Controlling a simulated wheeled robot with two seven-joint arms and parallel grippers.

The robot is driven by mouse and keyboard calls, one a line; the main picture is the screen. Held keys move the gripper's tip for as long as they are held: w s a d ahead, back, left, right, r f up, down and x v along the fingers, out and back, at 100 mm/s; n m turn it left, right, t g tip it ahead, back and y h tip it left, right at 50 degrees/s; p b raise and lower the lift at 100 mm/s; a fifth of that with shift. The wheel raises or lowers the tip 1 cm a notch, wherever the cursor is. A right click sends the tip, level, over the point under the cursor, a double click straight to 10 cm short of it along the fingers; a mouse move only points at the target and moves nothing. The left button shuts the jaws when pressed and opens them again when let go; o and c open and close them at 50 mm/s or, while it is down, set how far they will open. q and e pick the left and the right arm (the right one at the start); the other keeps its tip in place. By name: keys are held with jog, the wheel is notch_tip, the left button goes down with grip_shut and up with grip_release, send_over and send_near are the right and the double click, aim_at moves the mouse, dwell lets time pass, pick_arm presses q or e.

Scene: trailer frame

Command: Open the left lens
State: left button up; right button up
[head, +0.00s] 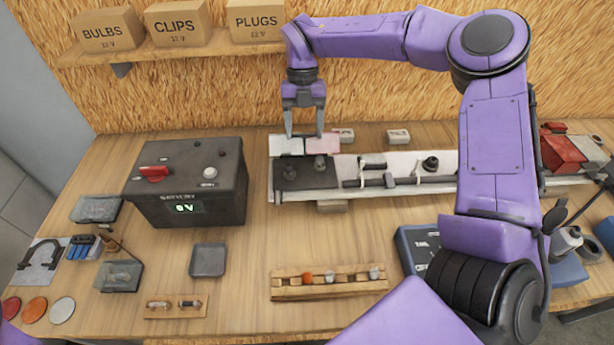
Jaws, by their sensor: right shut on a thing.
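The trailer frame (440,187) lies along the back of the bench, a long light board with dark fittings. At its left end is the left lamp, with a dark base (292,178) carrying two dark knobs. Behind the base stands the left lens, a flat panel with a whitish part (285,146) and a pink part (326,145). My right gripper (304,135) points down over this lens, its fingers apart and closed on the panel where the two parts meet. The fingertips' exact contact is too small to see. My left gripper is out of view.
A black battery box (190,190) with a red knob stands left of the frame. A wooden rack (330,282) with small bulbs lies in front. A red lamp (563,152) is at the right end, partly behind my arm. Cardboard boxes (180,22) sit on the shelf above.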

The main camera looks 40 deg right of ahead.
jog(key=shift+w+d+r+p, duration=0.25)
jog(key=shift+w+r+p, duration=0.15)
jog(key=shift+w, duration=0.1)
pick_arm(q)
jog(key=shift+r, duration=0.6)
pick_arm(e)
jog(key=shift+w, duration=0.1)
